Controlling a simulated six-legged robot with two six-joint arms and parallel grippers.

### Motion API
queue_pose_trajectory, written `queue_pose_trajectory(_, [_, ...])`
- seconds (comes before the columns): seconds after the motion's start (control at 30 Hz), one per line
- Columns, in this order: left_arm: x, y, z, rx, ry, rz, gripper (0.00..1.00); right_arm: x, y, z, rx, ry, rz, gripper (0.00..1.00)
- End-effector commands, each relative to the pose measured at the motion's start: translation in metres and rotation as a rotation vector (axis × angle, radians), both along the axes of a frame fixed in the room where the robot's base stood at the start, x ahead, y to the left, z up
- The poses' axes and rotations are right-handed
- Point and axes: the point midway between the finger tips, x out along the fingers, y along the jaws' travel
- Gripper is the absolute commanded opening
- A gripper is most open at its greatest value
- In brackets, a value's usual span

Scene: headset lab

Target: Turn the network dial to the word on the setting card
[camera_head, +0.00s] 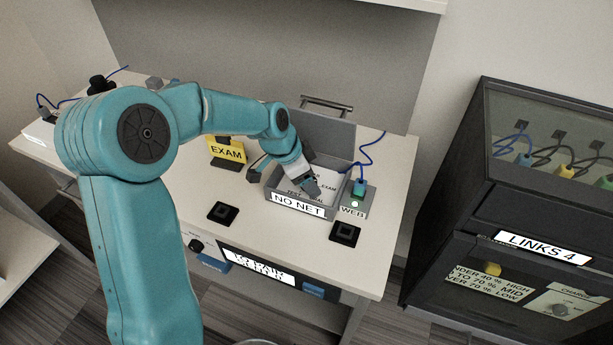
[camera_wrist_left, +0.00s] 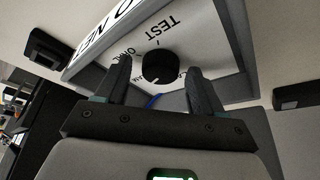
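The yellow setting card (camera_head: 226,150) reads EXAM and stands upright on the table. The network dial (camera_wrist_left: 160,67) is a black round knob on a white plate inside the open grey box (camera_head: 345,160), whose front label reads NO NET. TEST is readable on the plate in the left wrist view; other words are partly hidden. A small light mark on the knob faces the lower part of that view. My left gripper (camera_wrist_left: 158,70) is open, its fingers on either side of the knob; contact cannot be told. In the head view the gripper (camera_head: 313,189) hides the knob. My right gripper is out of view.
A small WEB box (camera_head: 353,203) with a green plug and blue cable stands beside the grey box. Two black pads (camera_head: 222,213) (camera_head: 345,233) lie near the table's front edge. A dark cabinet (camera_head: 540,200) labelled LINKS 4 stands at the right.

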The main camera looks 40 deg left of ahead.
Motion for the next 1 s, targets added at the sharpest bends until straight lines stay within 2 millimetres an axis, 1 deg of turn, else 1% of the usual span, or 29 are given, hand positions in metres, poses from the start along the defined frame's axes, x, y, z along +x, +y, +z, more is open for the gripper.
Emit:
queue_pose_trajectory(0.13, [-0.001, 0.001, 0.004, 0.001, -0.002, 0.001, 0.68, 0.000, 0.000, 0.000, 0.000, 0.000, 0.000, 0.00])
queue_pose_trajectory(0.27, [-0.007, 0.006, 0.023, 0.002, -0.005, 0.002, 0.68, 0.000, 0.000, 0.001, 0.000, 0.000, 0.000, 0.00])
queue_pose_trajectory(0.37, [-0.014, 0.011, 0.046, 0.002, -0.006, 0.003, 0.68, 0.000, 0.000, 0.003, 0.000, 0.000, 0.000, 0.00])
queue_pose_trajectory(0.5, [-0.027, 0.019, 0.082, 0.002, -0.006, 0.002, 0.68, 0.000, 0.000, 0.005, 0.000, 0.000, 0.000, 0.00])
queue_pose_trajectory(0.6, [-0.035, 0.025, 0.106, 0.002, -0.006, 0.002, 0.68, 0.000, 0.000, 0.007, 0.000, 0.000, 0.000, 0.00])
queue_pose_trajectory(0.7, [-0.042, 0.029, 0.125, 0.001, -0.005, 0.002, 0.68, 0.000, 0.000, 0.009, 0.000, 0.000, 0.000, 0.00])
queue_pose_trajectory(0.83, [-0.048, 0.033, 0.142, 0.000, -0.003, 0.001, 0.68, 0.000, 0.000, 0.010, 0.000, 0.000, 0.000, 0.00])
queue_pose_trajectory(1.0, [-0.052, 0.035, 0.150, 0.000, 0.000, 0.000, 0.68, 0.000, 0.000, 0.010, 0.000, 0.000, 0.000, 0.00])
